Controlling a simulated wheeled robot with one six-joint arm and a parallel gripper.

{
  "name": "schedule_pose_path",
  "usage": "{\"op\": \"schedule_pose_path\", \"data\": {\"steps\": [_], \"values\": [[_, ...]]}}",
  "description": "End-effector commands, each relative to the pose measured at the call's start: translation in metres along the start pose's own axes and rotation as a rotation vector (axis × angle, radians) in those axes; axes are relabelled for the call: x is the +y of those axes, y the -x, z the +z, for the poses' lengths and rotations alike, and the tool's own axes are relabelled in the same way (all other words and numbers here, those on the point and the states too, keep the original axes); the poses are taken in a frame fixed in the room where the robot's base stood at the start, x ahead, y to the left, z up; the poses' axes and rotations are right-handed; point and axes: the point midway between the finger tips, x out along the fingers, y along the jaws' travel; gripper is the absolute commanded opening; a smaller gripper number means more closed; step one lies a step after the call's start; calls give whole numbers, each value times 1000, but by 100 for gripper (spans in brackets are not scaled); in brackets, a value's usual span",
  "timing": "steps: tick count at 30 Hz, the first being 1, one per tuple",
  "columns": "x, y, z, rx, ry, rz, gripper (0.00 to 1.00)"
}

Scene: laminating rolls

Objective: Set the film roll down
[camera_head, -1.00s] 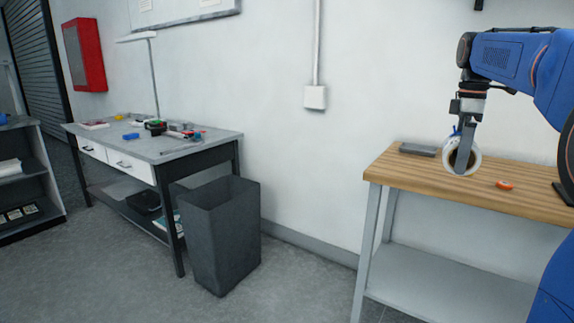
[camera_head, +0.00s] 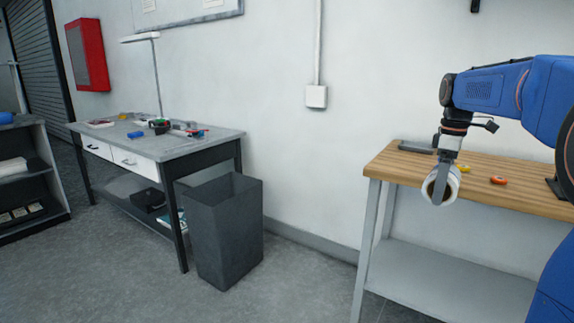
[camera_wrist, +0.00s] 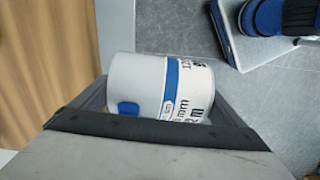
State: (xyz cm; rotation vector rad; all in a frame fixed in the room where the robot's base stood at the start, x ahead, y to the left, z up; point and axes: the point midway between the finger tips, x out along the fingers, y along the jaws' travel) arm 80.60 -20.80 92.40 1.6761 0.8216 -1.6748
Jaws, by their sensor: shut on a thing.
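The film roll (camera_head: 453,187) is white, and in the wrist view (camera_wrist: 188,90) it shows a blue stripe and dark print. My gripper (camera_head: 438,196) is shut on the roll, with a grey finger across its near end in the head view. The roll is at the front left part of the wooden bench (camera_head: 530,192) in that view. Whether it hangs clear in front of the bench edge or touches the top, I cannot tell. In the wrist view a grey finger with a dark edge hides the roll's lower side.
A dark grey bin (camera_head: 225,235) stands on the floor left of the bench. A grey-topped table (camera_head: 190,148) with small items stands further left. On the bench are a flat grey object (camera_head: 416,147), a small orange item (camera_head: 498,180) and a yellow one (camera_head: 463,168).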

Motion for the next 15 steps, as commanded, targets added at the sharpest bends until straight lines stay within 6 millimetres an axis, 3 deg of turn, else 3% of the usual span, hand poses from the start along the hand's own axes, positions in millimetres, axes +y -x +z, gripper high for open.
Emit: {"op": "schedule_pose_path", "data": {"steps": [5,15], "values": [[-3,-65,-17,-3,-88,-7,57],[-6,-222,-60,-5,-324,-7,57]]}}
